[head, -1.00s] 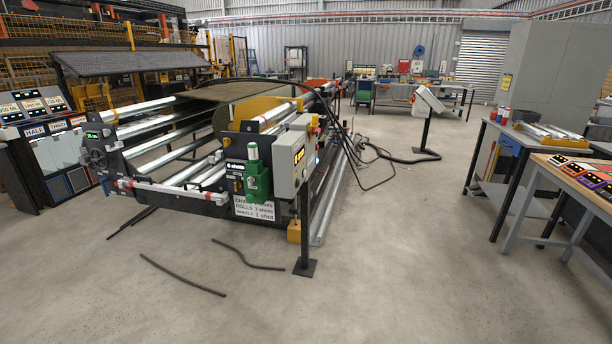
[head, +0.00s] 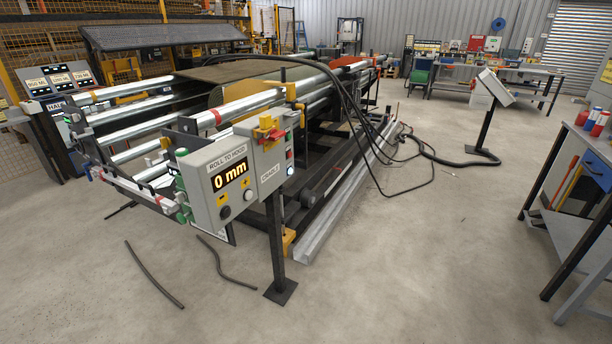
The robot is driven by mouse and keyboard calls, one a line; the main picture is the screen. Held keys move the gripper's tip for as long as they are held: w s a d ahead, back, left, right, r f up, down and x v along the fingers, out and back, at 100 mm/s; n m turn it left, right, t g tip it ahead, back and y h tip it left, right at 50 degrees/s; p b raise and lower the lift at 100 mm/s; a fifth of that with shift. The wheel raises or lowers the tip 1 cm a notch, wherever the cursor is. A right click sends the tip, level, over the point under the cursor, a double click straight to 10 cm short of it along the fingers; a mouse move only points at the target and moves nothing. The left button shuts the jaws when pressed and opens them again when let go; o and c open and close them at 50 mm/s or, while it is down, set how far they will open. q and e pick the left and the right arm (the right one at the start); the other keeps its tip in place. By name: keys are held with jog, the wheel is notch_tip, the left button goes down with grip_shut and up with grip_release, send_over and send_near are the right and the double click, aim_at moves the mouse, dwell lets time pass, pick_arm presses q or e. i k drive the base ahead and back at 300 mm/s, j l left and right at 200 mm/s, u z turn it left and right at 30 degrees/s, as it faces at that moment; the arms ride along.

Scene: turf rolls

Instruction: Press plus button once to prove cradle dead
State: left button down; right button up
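A grey control box (head: 209,188) stands on a dark post in front of the cradle machine (head: 190,110). Its front is labelled "ROLL TO HOOD" and its display (head: 230,177) reads "0 mm". Below the display are two small yellow labels, with a black button (head: 225,212) and a white button (head: 249,196). I cannot read which one is plus. A joined grey panel (head: 268,173), labelled "CRADLE", carries a red handle on yellow (head: 276,135) above it and small buttons at its right edge. Neither of my grippers is in view.
The post's foot plate (head: 281,291) is on the floor, with loose dark strips (head: 153,275) to its left. Black cables (head: 372,165) trail right to a console (head: 495,86) on a stand. A bench (head: 570,170) is at right.

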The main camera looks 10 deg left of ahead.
aim_at(249, 195)
jog(key=i+l, duration=0.75)
jog(key=l, duration=0.25)
